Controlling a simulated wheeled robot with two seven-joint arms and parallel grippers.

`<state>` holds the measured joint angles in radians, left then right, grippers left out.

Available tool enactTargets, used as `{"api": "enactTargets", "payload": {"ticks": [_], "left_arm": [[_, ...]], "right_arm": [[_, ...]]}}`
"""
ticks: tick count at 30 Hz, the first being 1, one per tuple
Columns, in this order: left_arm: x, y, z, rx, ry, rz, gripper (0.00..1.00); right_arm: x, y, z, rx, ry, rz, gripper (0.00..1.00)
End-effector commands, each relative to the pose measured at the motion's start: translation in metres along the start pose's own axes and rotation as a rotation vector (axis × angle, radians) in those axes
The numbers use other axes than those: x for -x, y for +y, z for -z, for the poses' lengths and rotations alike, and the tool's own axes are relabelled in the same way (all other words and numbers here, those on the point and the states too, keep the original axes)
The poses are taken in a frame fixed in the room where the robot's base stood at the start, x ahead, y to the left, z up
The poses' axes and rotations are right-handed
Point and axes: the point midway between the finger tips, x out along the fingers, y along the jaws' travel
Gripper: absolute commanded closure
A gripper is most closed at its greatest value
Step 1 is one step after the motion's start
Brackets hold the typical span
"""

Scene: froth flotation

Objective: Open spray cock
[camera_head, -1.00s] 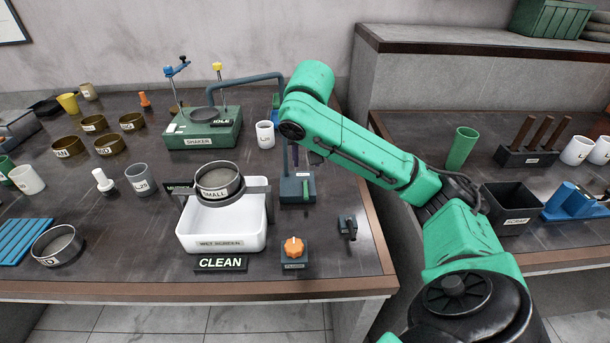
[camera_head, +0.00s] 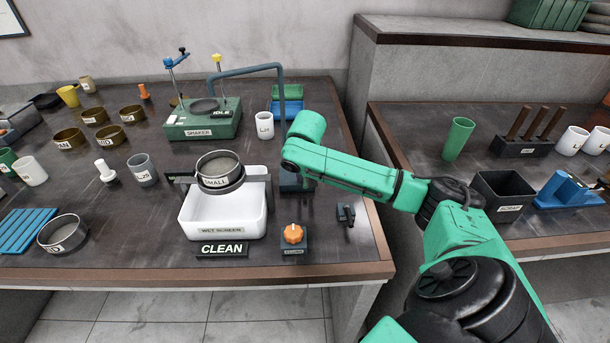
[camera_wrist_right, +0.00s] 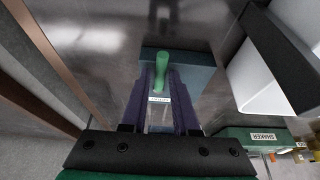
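The spray cock's dark base (camera_head: 292,182) stands right of the white wet screen tub (camera_head: 222,218), mostly hidden by my right arm in the head view. In the right wrist view the cock is a dark teal block (camera_wrist_right: 195,75) with an upright green lever (camera_wrist_right: 162,65) and a small label. My right gripper (camera_wrist_right: 162,80) is directly at it, with its two dark fingers apart on either side of the lever and label. I cannot tell whether the fingers touch the lever. My left gripper is not in view.
A SMALL sieve (camera_head: 219,168) sits over the tub. An orange knob (camera_head: 293,233) and a small black fitting (camera_head: 346,214) stand near the front. A white beaker (camera_head: 265,125) is behind the cock.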

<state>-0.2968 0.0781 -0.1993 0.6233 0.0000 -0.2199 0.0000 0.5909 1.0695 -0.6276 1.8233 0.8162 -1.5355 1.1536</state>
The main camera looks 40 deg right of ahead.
Motion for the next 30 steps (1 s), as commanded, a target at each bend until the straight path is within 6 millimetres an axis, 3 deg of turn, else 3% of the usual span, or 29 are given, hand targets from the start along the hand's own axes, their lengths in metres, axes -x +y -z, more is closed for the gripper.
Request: {"api": "enactTargets", "payload": {"ticks": [2, 30], "left_arm": [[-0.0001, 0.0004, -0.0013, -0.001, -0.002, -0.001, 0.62], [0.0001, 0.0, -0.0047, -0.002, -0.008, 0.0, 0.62]], "right_arm": [[0.0002, -0.0001, 0.0, 0.0, 0.0, 0.0, 1.0], [0.0011, -0.0003, 0.0005, -0.001, 0.001, 0.001, 1.0]]}}
